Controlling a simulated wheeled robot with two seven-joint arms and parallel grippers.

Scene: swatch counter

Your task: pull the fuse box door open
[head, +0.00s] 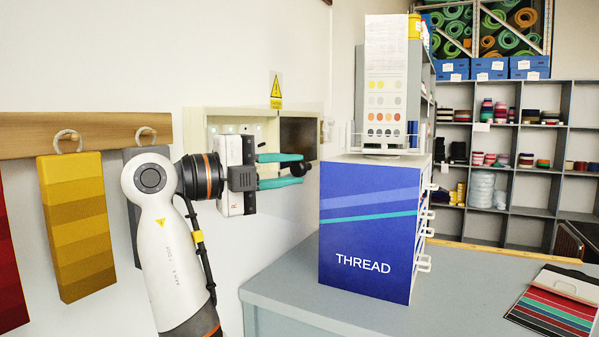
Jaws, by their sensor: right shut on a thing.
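The fuse box (194,137) is a cream cabinet on the white wall, left of centre in the head view. Small green lights show along its upper left part. A dark panel (299,135) in a cream frame, apparently part of the door, shows at its right. My right gripper (290,170) reaches in front of the box with its two teal fingers pointing right. It is shut on a black knob-like handle (300,169) at the lower right of the door. My right gripper and arm hide the lower left of the box. How far the door stands open is hard to tell. My left gripper is out of view.
A blue THREAD cabinet (368,265) stands on the grey counter (470,290), close right of the handle, with a colour chart (386,95) above it. Yellow (75,225) and grey swatches hang from a wooden rail (85,133) at left. A swatch card (553,305) lies at right.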

